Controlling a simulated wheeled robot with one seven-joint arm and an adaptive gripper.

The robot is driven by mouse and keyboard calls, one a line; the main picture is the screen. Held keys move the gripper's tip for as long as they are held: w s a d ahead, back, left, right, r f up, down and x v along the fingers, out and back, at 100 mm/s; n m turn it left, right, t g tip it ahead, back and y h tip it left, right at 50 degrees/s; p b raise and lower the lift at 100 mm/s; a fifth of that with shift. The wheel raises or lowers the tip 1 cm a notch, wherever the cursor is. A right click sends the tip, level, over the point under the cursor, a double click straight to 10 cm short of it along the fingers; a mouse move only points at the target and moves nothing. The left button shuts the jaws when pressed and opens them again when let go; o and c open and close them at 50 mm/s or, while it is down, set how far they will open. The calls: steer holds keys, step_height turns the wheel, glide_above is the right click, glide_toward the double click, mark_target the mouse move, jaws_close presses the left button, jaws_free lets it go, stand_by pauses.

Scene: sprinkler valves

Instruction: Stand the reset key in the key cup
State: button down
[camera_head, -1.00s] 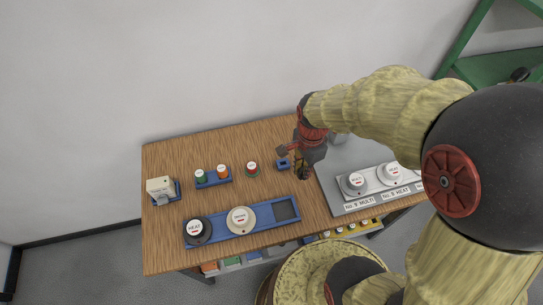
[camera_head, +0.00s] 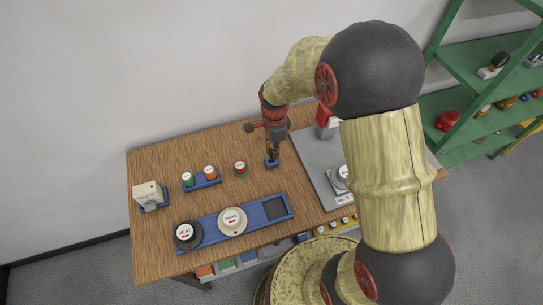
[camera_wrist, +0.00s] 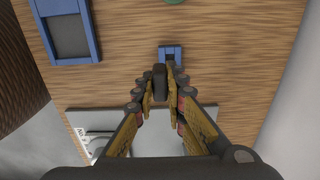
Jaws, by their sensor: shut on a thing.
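The key cup (camera_head: 266,163) is a small blue holder on the wooden table. It also shows in the wrist view (camera_wrist: 171,50), just beyond my fingertips. My gripper (camera_head: 273,155) points down at the cup. In the wrist view my gripper (camera_wrist: 160,88) is shut on a small dark piece, the reset key (camera_wrist: 160,75). The key overlaps the near edge of the cup in that view, slightly left of its middle. The key's lower end is hidden, so I cannot tell whether it is inside the cup or above it.
A long blue tray (camera_head: 253,215) with round HEAT and smoke-coloured units lies in front. A grey plate (camera_head: 315,175) is right of the cup.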

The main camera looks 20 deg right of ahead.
steer(key=shift+w+a+f, duration=0.15)
steer(key=shift+w+f, duration=0.75)
steer(key=shift+f, duration=0.25)
steer(key=shift+f+b, duration=0.5)
steer(key=shift+f, duration=0.95)
steer(key=shift+f, duration=0.15)
steer(key=c, duration=1.8)
jaws_free()
